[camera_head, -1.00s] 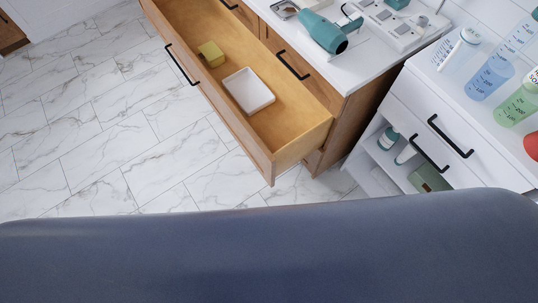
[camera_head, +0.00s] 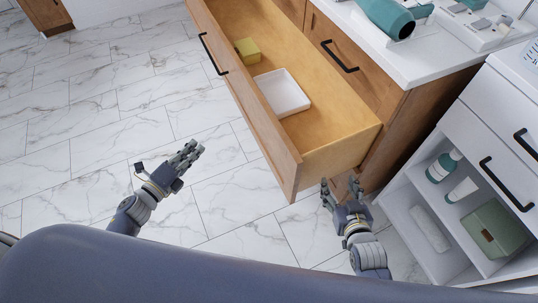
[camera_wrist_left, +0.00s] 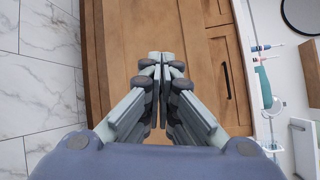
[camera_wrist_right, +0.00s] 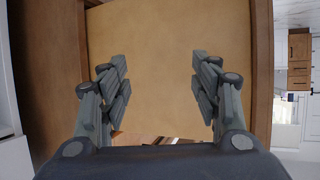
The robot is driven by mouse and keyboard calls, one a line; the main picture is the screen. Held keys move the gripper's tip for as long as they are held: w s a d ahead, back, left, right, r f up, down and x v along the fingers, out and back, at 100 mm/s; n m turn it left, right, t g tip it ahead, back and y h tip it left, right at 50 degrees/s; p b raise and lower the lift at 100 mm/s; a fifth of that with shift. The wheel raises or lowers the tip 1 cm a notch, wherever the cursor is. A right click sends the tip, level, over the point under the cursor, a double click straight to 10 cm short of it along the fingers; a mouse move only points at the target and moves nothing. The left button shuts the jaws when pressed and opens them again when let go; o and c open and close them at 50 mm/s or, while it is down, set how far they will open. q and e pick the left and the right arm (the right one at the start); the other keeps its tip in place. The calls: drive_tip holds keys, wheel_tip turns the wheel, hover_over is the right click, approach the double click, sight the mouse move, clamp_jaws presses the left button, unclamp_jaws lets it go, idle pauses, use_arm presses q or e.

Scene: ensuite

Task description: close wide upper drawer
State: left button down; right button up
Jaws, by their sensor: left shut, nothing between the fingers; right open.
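The wide upper drawer (camera_head: 282,150) of the wooden cabinet is pulled far out in the head view. It has a black bar handle (camera_head: 213,55) on its front and holds a white tray (camera_head: 283,92) and a yellow-green block (camera_head: 247,50). My left gripper (camera_head: 190,150) is shut and empty, over the floor to the left of the drawer front, apart from it. Wood fronts fill much of the left wrist view beyond its fingers (camera_wrist_left: 161,60). My right gripper (camera_head: 339,186) is open by the drawer's near end; its fingers (camera_wrist_right: 160,75) face a tan wooden panel in the right wrist view.
A white shelf unit (camera_head: 459,135) with drawers and bottles stands at the right, close to my right gripper. The counter (camera_head: 430,55) holds a teal hair dryer (camera_head: 388,17). Marble floor (camera_head: 90,130) is clear at the left.

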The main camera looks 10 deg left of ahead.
use_arm(q)
drive_tip(key=d+r+m+h+b, duration=0.3)
drive_tip(key=d+m+h+b, duration=0.15)
drive_tip(key=m+b, duration=0.4)
drive_tip(key=m+g+h+b, duration=0.5)
drive_tip(key=m, duration=0.8)
approach(279, 138)
drive_tip(key=shift+y, duration=0.25)
drive_tip(key=x, duration=0.7)
use_arm(e)
wheel_tip(279, 138, up, 18)
drive_tip(key=t+y, duration=0.2)
drive_tip(key=t, duration=0.5)
drive_tip(key=shift+s+a+r, duration=0.2)
drive_tip(key=shift+s+a, duration=0.15)
drive_tip(key=shift+s, duration=0.05)
